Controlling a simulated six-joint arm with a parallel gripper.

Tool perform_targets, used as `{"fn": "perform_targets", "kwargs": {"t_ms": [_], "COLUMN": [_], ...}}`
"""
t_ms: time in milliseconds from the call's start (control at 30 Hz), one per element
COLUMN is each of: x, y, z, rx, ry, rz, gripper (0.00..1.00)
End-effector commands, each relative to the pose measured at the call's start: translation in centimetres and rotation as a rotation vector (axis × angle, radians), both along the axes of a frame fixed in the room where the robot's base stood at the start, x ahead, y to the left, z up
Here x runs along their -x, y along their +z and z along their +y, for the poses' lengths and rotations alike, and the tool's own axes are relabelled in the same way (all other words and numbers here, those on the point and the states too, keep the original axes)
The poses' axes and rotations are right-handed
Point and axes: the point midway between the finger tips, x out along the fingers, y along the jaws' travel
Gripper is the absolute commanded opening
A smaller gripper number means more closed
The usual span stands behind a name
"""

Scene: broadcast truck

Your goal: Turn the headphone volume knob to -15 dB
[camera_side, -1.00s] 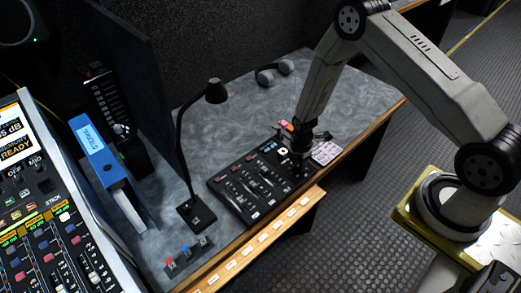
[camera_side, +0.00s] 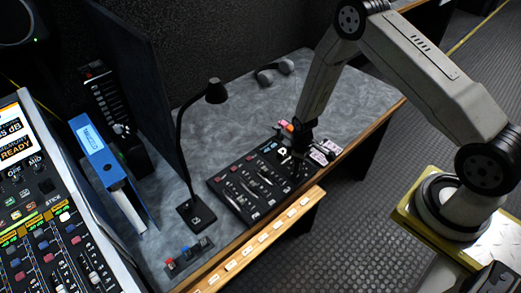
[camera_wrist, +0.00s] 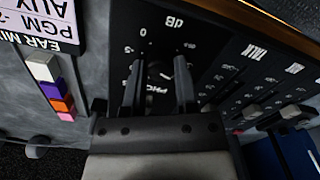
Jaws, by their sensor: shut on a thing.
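The headphone volume knob (camera_wrist: 160,72) is dark and stands on the black control panel (camera_wrist: 215,62). White scale marks surround it, including "dB" and "0", with lettering that starts "PHO" close to the gripper. My gripper (camera_wrist: 158,85) is shut on the knob, one dark finger on each side of it. The fingers hide much of the knob, and I cannot read its pointer. In the side view my gripper (camera_side: 294,152) points down at the far right end of the panel (camera_side: 232,191), and the knob is hidden there.
Faders (camera_wrist: 252,112) line the panel beside the knob. Coloured blocks (camera_wrist: 53,86) and a printed card (camera_wrist: 40,22) lie close by. The table's back right is clear.

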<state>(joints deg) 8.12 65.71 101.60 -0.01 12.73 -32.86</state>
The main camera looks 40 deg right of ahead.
Motion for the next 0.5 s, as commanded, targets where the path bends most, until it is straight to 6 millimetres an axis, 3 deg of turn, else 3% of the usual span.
{"fn": "perform_targets", "kwargs": {"t_ms": [500], "x": [-0.15], "y": [0.05], "z": [0.07], "rx": [0.000], "ry": [-0.488], "rz": [-0.003], "gripper": [0.00]}}
